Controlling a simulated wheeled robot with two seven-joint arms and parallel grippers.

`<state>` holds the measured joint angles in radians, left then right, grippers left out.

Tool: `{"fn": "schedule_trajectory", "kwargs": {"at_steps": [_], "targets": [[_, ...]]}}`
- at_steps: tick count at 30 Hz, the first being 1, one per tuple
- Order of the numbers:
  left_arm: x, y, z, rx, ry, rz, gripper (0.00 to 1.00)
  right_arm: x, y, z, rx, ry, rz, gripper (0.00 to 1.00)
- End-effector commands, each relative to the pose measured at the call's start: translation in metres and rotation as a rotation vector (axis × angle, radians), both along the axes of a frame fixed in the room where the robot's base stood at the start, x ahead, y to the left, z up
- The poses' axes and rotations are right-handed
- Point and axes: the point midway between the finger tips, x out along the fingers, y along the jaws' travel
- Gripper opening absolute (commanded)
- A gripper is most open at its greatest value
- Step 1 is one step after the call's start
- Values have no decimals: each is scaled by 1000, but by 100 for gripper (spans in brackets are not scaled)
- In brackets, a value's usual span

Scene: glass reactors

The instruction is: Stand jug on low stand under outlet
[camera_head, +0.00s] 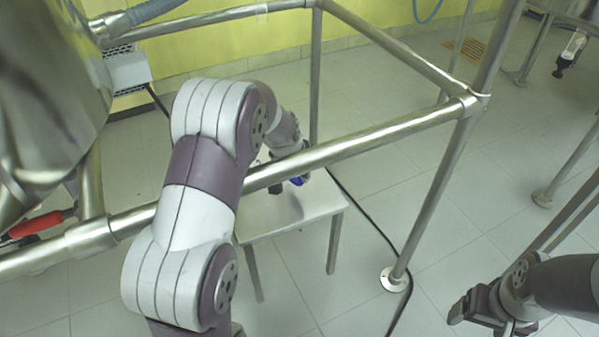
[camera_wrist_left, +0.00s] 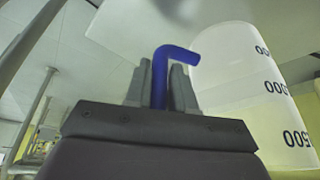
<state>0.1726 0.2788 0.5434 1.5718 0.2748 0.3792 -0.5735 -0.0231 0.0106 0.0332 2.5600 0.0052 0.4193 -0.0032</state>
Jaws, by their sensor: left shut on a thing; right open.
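The jug (camera_wrist_left: 245,80) is a whitish, see-through body with dark volume marks at the right of the left wrist view. Its blue handle (camera_wrist_left: 160,75) stands between the fingers of my left gripper (camera_wrist_left: 165,88), which is shut on it. In the head view a small blue part (camera_head: 300,181) shows just below the frame rail, over the low stand (camera_head: 318,206). My arm and the rail hide most of the jug there, so I cannot tell whether it touches the stand. I cannot make out the outlet. My right gripper (camera_head: 482,312) is open and empty at lower right.
A steel pipe frame (camera_head: 385,132) crosses in front of the stand, and my left arm reaches over its rail. A large metal vessel (camera_head: 45,100) fills the upper left, with a red handle (camera_head: 40,224) below. A black cable lies right of the stand.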

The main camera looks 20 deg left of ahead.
Motion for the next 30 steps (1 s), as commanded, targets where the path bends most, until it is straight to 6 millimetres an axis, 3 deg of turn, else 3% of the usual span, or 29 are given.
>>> {"fn": "schedule_trajectory", "kwargs": {"at_steps": [1, 3, 13, 24, 30], "targets": [[0, 0, -2, 0, 0, 0, 27, 0, 0, -2, 0, 0, 0, 78], [0, 0, -1, 0, 0, 0, 49, 0, 0, -1, 0, 0, 0, 78], [0, 0, 5, 0, 0, 0, 49, 0, 0, 4, 0, 0, 0, 78], [-33, 3, 90, 1, -2, 0, 49, 0, 0, 46, 0, 0, 0, 78], [-45, 4, 112, 0, 0, 0, 49, 0, 0, 54, 0, 0, 0, 78]]}}
